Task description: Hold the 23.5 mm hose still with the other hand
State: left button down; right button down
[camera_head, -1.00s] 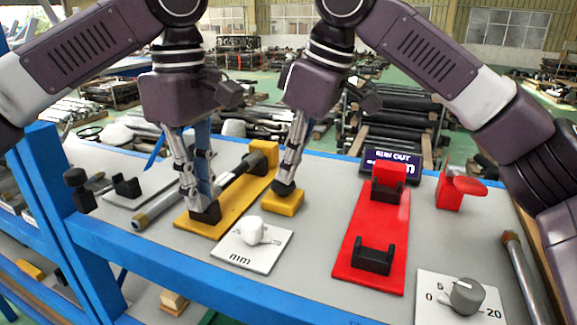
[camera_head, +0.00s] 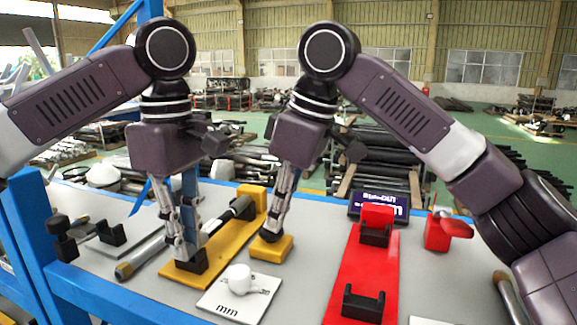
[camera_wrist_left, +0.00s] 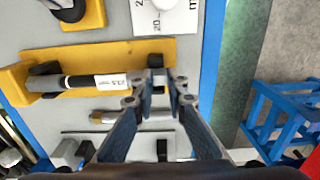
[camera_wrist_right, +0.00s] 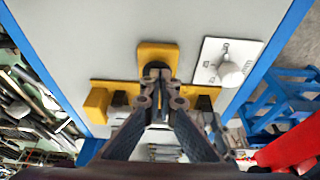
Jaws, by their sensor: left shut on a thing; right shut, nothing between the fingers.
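The 23.5 mm hose (camera_head: 217,223) lies along the yellow crane stand (camera_head: 212,252), with its far end at the black holder by the yellow end block. In the left wrist view the dark hose (camera_wrist_left: 78,83) carries a white label reading 23.5. My left gripper (camera_head: 187,256) is shut on the hose by the stand's near holder; its fingertips (camera_wrist_left: 157,82) partly hide that end. My right gripper (camera_head: 271,235) is shut and empty, its tips down at the black part of the small yellow block (camera_head: 271,249) beside the stand. This block (camera_wrist_right: 157,54) also shows in the right wrist view.
A white mm dial card (camera_head: 256,300) lies in front of the yellow stand. A red stand (camera_head: 350,268) with black holders is to the right, before a dark display (camera_head: 362,202). A loose grey tube (camera_head: 142,257) lies left. A blue rail (camera_head: 105,290) edges the table.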

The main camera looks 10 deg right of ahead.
jog(key=v, duration=1.2)
jog(key=shift+a+r, duration=0.2)
jog(key=shift+r, duration=0.25)
jog(key=shift+w, duration=0.1)
pick_arm(q)
jog(key=c, duration=1.8)
grip_release()
jog(key=shift+c, duration=0.2)
notch_tip(320, 180, up, 12)
